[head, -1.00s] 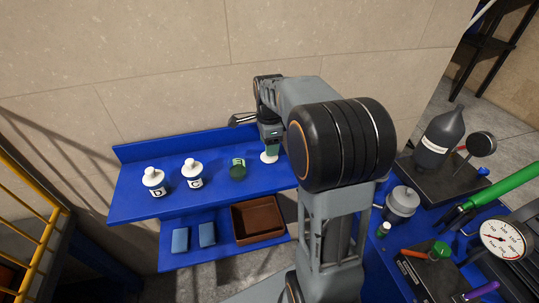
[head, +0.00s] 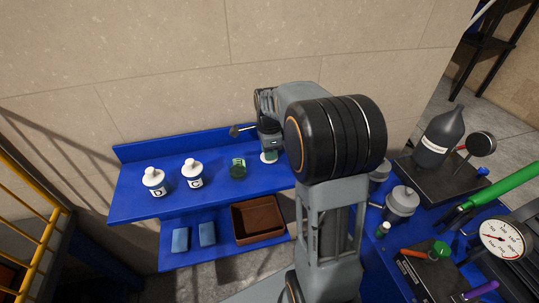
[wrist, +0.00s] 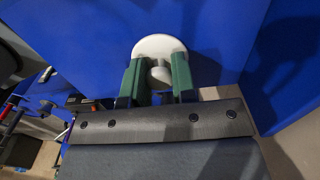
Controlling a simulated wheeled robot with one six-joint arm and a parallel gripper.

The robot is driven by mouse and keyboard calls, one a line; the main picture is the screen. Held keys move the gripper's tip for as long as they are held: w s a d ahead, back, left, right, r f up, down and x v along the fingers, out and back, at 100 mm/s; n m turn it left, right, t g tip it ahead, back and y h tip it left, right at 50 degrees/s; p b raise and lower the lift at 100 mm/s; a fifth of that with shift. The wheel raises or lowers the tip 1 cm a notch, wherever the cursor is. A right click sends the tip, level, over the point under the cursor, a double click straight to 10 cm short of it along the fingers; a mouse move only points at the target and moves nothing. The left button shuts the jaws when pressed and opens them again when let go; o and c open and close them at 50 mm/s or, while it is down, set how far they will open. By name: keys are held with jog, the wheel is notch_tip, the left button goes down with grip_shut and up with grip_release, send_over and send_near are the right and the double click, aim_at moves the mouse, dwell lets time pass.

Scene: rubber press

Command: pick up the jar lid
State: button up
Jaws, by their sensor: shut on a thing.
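The jar lid (wrist: 158,45) is a white disc with a small round knob. In the wrist view the knob sits between the two green fingers of my gripper (wrist: 157,74), which is shut on it. In the head view the lid (head: 268,158) shows as a pale disc under my gripper (head: 270,150), at the right part of the blue upper shelf (head: 217,194). I cannot tell whether the lid touches the shelf or hangs just above it. Part of the disc is hidden by the fingers.
A green-and-dark jar (head: 238,169) stands left of the lid. Two white bottles (head: 154,181) (head: 193,173) stand farther left. A brown tray (head: 258,220) and two blue blocks (head: 180,239) (head: 207,234) lie on the lower shelf. A wall (head: 150,70) rises behind.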

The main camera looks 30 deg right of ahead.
jog(key=shift+c, duration=1.1)
jog(key=shift+r, duration=0.1)
